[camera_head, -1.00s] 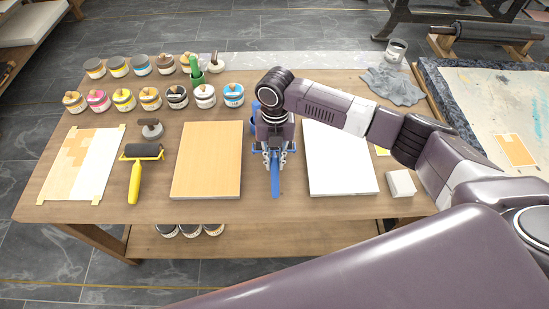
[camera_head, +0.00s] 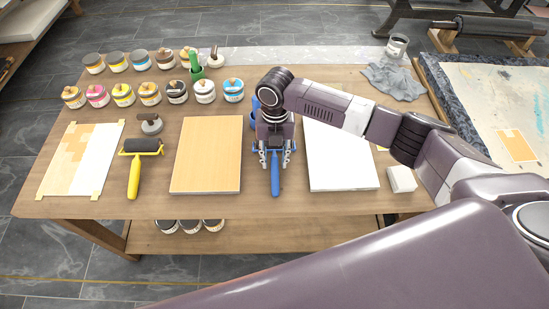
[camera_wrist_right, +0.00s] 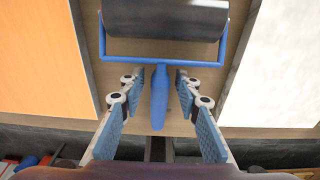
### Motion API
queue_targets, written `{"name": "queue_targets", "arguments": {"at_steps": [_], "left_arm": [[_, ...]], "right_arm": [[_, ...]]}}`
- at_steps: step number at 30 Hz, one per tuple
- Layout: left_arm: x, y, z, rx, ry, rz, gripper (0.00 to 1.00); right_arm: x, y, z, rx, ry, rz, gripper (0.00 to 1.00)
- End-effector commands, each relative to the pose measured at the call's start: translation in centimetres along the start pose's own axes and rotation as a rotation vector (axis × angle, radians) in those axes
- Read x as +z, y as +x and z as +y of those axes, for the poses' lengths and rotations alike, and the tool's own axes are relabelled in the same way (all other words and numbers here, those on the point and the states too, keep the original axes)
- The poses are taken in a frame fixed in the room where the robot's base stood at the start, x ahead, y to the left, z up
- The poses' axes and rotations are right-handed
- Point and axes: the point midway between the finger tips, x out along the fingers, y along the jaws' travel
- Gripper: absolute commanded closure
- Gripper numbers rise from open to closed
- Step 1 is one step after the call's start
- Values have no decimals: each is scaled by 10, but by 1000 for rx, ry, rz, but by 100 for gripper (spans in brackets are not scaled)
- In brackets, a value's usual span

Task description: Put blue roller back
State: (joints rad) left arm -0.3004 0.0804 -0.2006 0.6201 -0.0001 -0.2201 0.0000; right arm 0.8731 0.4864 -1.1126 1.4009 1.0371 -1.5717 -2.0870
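The blue roller lies on the table between a wooden board and a white board, its handle (camera_head: 275,184) toward the front edge. In the right wrist view its black cylinder (camera_wrist_right: 165,20), blue frame and blue handle (camera_wrist_right: 159,95) show clearly. My right gripper (camera_head: 275,162) is over the roller, pointing down. In the wrist view the right gripper (camera_wrist_right: 159,112) is open, with one finger on each side of the handle and a gap on both sides. In the head view the gripper hides the roller's cylinder. My left gripper is out of view.
The wooden board (camera_head: 207,155) is left of the roller, the white board (camera_head: 340,157) right. A yellow-handled roller (camera_head: 135,176) lies further left. Several paint jars (camera_head: 123,94) stand at the back left. A white block (camera_head: 401,179) and grey cloth (camera_head: 393,81) are on the right.

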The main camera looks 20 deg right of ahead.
Motion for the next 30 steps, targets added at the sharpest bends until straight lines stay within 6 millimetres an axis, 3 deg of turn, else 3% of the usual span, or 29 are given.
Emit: {"name": "queue_targets", "arguments": {"at_steps": [11, 16, 24, 30], "left_arm": [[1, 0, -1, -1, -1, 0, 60], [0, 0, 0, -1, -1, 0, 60], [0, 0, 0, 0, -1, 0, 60], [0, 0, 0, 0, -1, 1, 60]], "right_arm": [[0, -4, 0, 0, 0, 0, 64], [1, -29, 0, 1, 0, -3, 64], [1, -87, 0, 2, 0, -3, 64], [0, -113, 0, 0, -1, -1, 64]]}}
